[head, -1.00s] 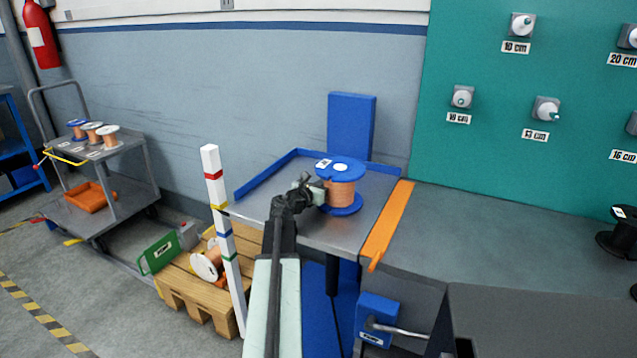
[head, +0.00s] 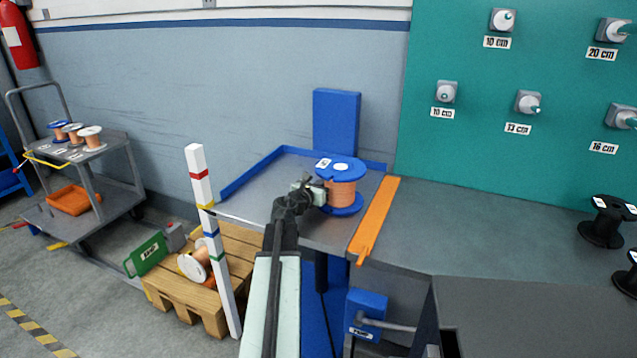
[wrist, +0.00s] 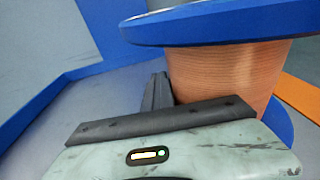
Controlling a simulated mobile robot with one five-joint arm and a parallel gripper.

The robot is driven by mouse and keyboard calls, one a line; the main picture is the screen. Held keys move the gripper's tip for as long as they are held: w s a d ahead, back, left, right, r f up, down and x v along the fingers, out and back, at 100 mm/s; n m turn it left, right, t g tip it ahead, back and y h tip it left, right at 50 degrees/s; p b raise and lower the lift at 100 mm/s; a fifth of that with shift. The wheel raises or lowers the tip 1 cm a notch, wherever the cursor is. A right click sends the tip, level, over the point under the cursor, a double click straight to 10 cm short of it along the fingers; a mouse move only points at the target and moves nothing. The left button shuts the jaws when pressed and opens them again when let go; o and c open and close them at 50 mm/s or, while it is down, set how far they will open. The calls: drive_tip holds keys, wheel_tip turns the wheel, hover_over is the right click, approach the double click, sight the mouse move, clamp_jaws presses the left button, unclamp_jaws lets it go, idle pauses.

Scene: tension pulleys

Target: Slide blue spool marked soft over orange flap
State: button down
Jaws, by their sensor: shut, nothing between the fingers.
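The blue spool (head: 342,192) with copper winding stands upright on the grey metal table near its right side. A small white label on its top flange is too small to read. The orange flap (head: 374,222) is a strip just right of the spool, between this table and the grey bench. The spool's lower flange is close to the flap's left edge. My gripper (head: 316,192) is shut and empty, against or very near the spool's left side. In the wrist view, the shut fingers (wrist: 158,92) are beside the copper winding (wrist: 225,75), partly below the top flange.
A blue rim (head: 250,172) runs along the table's left and back edges, with a blue upright panel (head: 336,122) behind. The grey bench (head: 480,225) is clear near the flap; black spools (head: 602,222) stand at its right. A striped white post (head: 213,240) stands at the left.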

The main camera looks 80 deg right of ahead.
sight(361, 199)
drive_tip(key=shift+s+a, duration=0.3)
drive_tip(key=shift+s, duration=0.8)
drive_tip(key=shift+s+a, duration=0.25)
drive_tip(key=shift+s, duration=0.8)
drive_tip(key=shift+s+a, duration=0.35)
drive_tip(key=shift+s, duration=0.95)
drive_tip(key=shift+s+a, duration=0.3)
drive_tip(key=shift+s, duration=1)
drive_tip(key=shift+s+a, duration=0.35)
drive_tip(key=shift+s, duration=0.95)
drive_tip(key=shift+s+a, duration=0.3)
drive_tip(key=shift+s, duration=1)
drive_tip(key=shift+s+a, duration=0.35)
drive_tip(key=shift+s, duration=0.9)
drive_tip(key=shift+s+a, duration=0.3)
drive_tip(key=shift+s, duration=1)
drive_tip(key=shift+s+a, duration=0.3)
drive_tip(key=shift+s, duration=1)
drive_tip(key=shift+s+a, duration=0.3)
drive_tip(key=shift+s, duration=1)
drive_tip(key=shift+s+a, duration=0.3)
drive_tip(key=shift+s, duration=1)
